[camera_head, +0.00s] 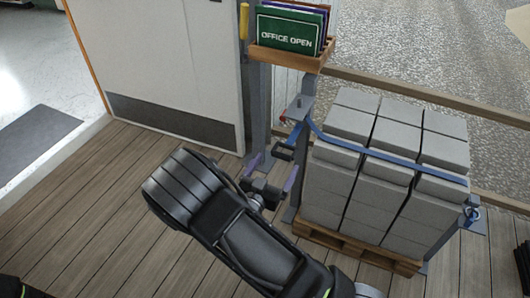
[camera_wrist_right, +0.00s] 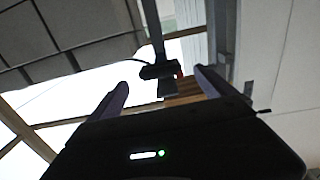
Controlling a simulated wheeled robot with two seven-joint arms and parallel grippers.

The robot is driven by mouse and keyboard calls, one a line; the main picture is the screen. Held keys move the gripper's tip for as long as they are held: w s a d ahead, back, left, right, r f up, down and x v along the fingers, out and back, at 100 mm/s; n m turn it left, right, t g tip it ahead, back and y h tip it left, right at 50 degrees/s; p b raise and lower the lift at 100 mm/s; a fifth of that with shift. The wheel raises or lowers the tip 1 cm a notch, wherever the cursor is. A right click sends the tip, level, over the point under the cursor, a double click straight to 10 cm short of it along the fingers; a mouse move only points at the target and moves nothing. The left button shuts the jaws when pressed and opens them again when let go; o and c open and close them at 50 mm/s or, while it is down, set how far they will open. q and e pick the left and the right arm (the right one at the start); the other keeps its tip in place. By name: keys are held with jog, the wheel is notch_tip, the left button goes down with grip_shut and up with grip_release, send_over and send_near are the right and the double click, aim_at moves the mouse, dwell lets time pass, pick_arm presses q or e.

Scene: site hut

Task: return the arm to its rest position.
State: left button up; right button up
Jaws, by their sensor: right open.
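My right arm reaches in from the bottom of the head view. Its gripper (camera_head: 272,170) is open, with its two purple-grey fingers apart, close to the left side of the block stack. In the right wrist view the open fingers (camera_wrist_right: 161,80) stand on either side of a dark handle-like part (camera_wrist_right: 158,72) that shows beyond them. I cannot tell how far off it is; nothing is clearly held. A dark part (camera_head: 285,151) also shows just above the fingers in the head view. My left gripper is not in view.
Grey blocks (camera_head: 395,180) stand on a wooden pallet (camera_head: 355,247), with a blue strap (camera_head: 385,157) across them. A wooden sign holder (camera_head: 290,57) with a green "OFFICE OPEN" sign (camera_head: 287,33) stands on a post behind. A white door (camera_head: 165,60) is at left. The plank floor (camera_head: 95,215) at left is clear.

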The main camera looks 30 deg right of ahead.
jog(key=a+f+n+y, duration=0.4)
jog(key=a+f+y, duration=0.25)
jog(key=f, duration=0.35)
jog(key=s+a+f+n+g+y, duration=0.5)
jog(key=s+a+f+g+y, duration=0.25)
jog(key=s+a+f, duration=0.7)
jog(key=s+a+n+g+y, duration=0.2)
jog(key=s+a+y, duration=0.2)
jog(key=s+a, duration=0.3)
notch_tip(320, 180, up, 27)
jog(key=s+m+y+p, duration=0.1)
jog(key=p, duration=2.5)
jog(key=shift+s+d+m+p, duration=0.3)
jog(key=shift+d+m, duration=0.1)
